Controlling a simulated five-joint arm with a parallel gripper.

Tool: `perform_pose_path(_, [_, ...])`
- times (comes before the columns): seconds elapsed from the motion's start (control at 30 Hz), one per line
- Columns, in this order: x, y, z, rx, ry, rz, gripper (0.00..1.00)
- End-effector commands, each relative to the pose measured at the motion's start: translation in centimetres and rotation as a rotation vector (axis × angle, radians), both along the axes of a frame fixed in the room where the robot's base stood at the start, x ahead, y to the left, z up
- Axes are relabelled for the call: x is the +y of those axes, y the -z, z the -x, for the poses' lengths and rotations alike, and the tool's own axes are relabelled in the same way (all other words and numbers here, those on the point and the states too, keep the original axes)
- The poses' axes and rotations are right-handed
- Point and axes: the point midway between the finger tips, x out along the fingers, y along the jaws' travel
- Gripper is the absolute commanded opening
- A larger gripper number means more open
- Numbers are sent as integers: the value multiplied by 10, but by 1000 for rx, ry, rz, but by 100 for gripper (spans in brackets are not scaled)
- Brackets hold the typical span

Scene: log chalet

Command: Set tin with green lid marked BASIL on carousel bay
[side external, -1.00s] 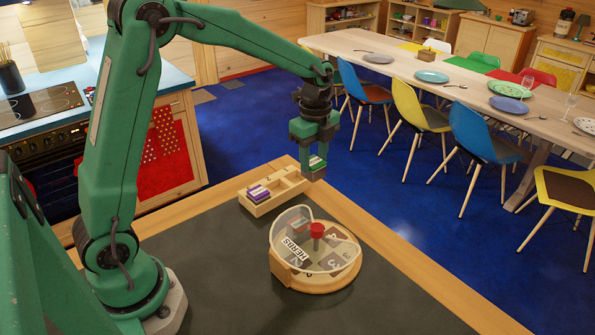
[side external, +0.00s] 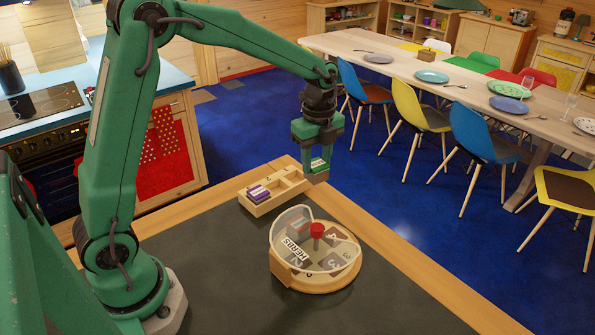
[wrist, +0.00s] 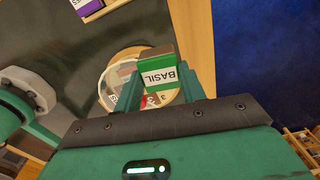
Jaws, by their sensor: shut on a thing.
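The tin with the green lid marked BASIL (wrist: 157,76) is held between the fingers of my gripper (wrist: 158,88); its label shows clearly in the wrist view. In the side view my gripper (side external: 318,160) holds the tin (side external: 318,164) raised near the right end of the wooden rack. The carousel (side external: 318,286) is round and wooden, with a clear cover, a red knob (side external: 317,230), a HERBS label and numbered bays. It stands nearer the side camera than the tin. In the wrist view the carousel (wrist: 106,98) is partly hidden behind the tin and fingers.
The wooden rack (side external: 262,208) has several compartments; a purple-and-white tin (side external: 258,192) lies at its left end. The dark worktop (side external: 215,260) is clear around the carousel, and its wooden edge runs along the right. A dining table with chairs stands beyond.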

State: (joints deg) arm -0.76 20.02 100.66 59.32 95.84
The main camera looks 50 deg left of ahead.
Motion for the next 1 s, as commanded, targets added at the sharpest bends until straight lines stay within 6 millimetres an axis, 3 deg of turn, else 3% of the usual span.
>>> perform_pose_path(1.0, [-88, -1, 23, 0, 1275, 0, 17])
